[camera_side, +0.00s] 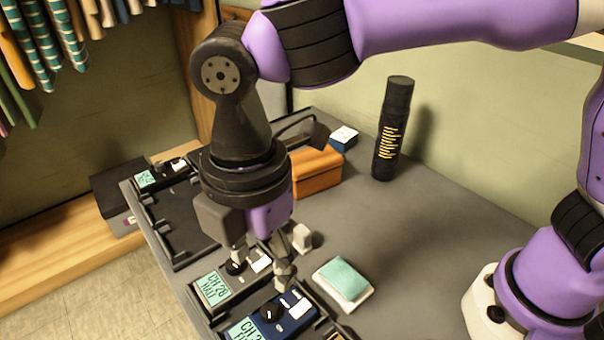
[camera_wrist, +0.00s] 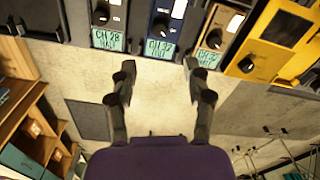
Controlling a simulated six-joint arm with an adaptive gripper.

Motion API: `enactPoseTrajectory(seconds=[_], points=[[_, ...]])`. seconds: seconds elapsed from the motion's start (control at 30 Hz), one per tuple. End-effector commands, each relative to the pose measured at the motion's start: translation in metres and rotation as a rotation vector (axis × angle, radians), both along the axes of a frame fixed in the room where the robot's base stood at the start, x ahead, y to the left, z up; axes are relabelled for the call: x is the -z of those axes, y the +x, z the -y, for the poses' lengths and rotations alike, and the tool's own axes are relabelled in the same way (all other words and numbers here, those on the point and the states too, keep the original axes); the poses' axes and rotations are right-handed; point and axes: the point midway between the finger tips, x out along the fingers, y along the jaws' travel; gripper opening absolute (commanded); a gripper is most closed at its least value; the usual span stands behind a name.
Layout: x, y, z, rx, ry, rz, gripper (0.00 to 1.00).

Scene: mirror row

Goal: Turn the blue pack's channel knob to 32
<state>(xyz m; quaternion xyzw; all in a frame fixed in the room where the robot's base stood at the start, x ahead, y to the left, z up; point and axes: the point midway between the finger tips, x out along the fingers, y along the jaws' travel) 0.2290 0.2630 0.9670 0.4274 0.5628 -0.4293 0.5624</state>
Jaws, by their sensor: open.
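The blue pack (camera_side: 293,304) stands in the row at the bottom of the side view, with a black channel knob (camera_side: 272,312) and a lit green display (camera_side: 246,328) partly cut off by the frame edge. In the wrist view, the blue pack (camera_wrist: 173,12) has its knob (camera_wrist: 160,24) above its display (camera_wrist: 159,47); the digits after CH are too small to read surely. My gripper (camera_side: 262,266) is open above the packs, and nothing shows between its fingers. In the wrist view, the gripper's fingertips (camera_wrist: 159,67) straddle the space just below the blue display.
A grey pack (camera_side: 232,282) with a green display sits beside the blue one. A yellow pack (camera_wrist: 280,30) is at the right in the wrist view. A folded green cloth (camera_side: 342,279), an orange box (camera_side: 316,172) and a black cylinder (camera_side: 392,130) stand on the table.

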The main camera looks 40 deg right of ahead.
Motion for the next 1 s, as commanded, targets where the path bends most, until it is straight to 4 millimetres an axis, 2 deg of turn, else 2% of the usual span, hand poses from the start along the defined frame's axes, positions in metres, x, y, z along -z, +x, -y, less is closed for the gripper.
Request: enactPoseTrajectory(seconds=[0.3,0.5,0.63,0.9,0.97,1.0], points=[[0.058,-0.001,0.001,-0.001,-0.003,-0.003,0.58],[0.088,-0.001,0.001,0.000,-0.001,-0.002,0.58],[0.097,-0.001,0.001,0.001,0.001,-0.001,0.58],[0.098,0.000,0.000,0.001,0.002,0.000,0.58],[0.098,0.000,0.000,0.001,0.002,0.000,0.28],[0.098,0.000,0.000,0.001,0.002,0.000,0.08]])
